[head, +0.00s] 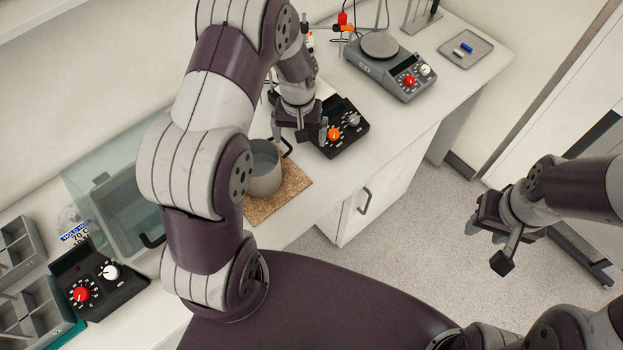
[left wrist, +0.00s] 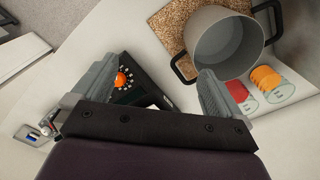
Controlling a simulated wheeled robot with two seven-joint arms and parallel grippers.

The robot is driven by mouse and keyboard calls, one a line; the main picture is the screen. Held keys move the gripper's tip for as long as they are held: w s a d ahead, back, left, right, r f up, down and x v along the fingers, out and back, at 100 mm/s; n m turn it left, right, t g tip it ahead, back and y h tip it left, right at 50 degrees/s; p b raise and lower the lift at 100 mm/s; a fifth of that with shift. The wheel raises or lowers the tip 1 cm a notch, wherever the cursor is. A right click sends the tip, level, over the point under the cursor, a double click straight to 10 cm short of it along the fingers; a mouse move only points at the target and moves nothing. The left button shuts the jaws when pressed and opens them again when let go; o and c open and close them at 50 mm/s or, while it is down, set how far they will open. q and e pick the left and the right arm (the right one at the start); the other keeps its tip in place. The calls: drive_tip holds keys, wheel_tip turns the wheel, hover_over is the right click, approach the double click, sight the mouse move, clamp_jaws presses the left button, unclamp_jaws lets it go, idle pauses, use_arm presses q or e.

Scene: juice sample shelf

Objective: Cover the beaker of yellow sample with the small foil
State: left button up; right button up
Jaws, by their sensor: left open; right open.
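My left gripper (head: 300,136) is over the counter by the grey pot and a dark device. Its two fingers are apart with nothing between them in the left wrist view (left wrist: 152,88). My right gripper (head: 487,245) is open and empty, out over the floor to the right of the counter.
A grey pot (head: 264,170) with dark handles stands on a cork mat (head: 292,187). A glass-lidded box (head: 120,205) stands left.

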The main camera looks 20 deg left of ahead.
use_arm(q)
drive_tip(key=d+f+m+b, duration=0.1)
drive_tip(key=f+b, duration=0.2)
drive_tip(key=f, duration=0.1)
drive_tip(key=w+d+f+m+b, duration=0.1)
drive_tip(key=f+b, duration=0.3)
drive_tip(key=f, duration=0.1)
drive_tip(key=d+f+m+b, duration=0.1)
drive_tip(key=d+f+b, duration=0.1)
drive_tip(key=f+b, duration=0.2)
drive_tip(key=shift+w+f, duration=0.35)
drive_tip(key=shift+f, duration=0.3)
drive_tip(key=shift+w+f+b, duration=0.25)
drive_tip(key=shift+f+b, duration=0.05)
drive_tip(key=shift+f, duration=0.1)
drive_tip(key=shift+s+r, duration=0.15)
drive_tip(key=shift+g, duration=0.3)
drive_tip(key=s, duration=0.4)
drive_tip(key=shift+r, duration=0.25)
drive_tip(key=s+r+t, duration=0.2)
drive_tip(key=s+r, duration=0.9)
drive_tip(key=r, duration=0.2)
drive_tip(key=shift+d+m, duration=0.25)
drive_tip(key=shift+m, duration=0.05)
use_arm(e)
wheel_tip(320, 180, down, 13)
drive_tip(key=shift+w, duration=0.35)
drive_tip(key=shift+w, duration=0.15)
